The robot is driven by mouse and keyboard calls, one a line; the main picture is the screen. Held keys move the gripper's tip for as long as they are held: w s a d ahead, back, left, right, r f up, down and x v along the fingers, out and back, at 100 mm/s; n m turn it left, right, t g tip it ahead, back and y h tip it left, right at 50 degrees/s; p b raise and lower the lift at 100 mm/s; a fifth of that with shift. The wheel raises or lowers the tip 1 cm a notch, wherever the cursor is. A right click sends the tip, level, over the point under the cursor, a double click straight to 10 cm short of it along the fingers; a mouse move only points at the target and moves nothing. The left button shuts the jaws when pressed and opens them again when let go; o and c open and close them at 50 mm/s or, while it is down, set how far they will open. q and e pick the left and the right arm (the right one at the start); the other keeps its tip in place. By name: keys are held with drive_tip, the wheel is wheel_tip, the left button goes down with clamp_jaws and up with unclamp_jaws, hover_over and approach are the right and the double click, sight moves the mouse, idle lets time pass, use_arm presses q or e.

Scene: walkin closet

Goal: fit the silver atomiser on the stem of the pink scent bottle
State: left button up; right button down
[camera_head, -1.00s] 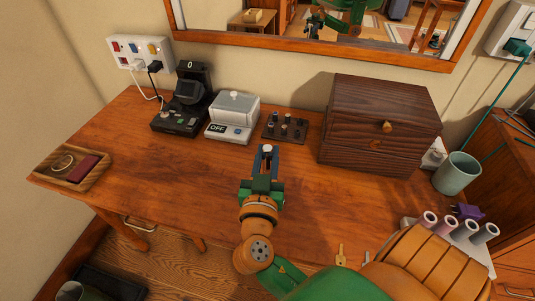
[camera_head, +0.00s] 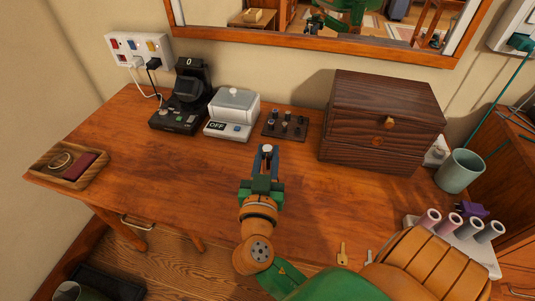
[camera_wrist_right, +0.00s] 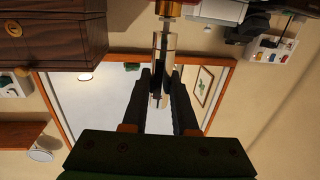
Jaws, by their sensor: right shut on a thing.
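My right gripper (camera_head: 267,152) is shut on the silver atomiser, whose pale round top (camera_head: 267,148) shows between the fingertips in the head view. In the right wrist view the silver atomiser (camera_wrist_right: 164,45) stands upright between the two dark fingers (camera_wrist_right: 163,80). A reddish part with a gold collar (camera_wrist_right: 169,9), apparently the top of the pink scent bottle, shows at the top edge, in line with the atomiser. A thin grey stem (camera_wrist_right: 165,28) shows between them; how far it enters the atomiser I cannot tell. The bottle is hidden in the head view. My left gripper is out of view.
A dark wooden box (camera_head: 375,150) stands right of my gripper. Behind it are a dark stand with small pegs (camera_head: 285,125), a white device marked OFF (camera_head: 232,115) and a black device (camera_head: 182,105). A wooden tray (camera_head: 50,178) lies far left. The desk's left middle is clear.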

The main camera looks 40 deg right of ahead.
idle(0.5)
drive_tip(key=shift+f+b, duration=0.4)
drive_tip(key=shift+b, duration=0.25)
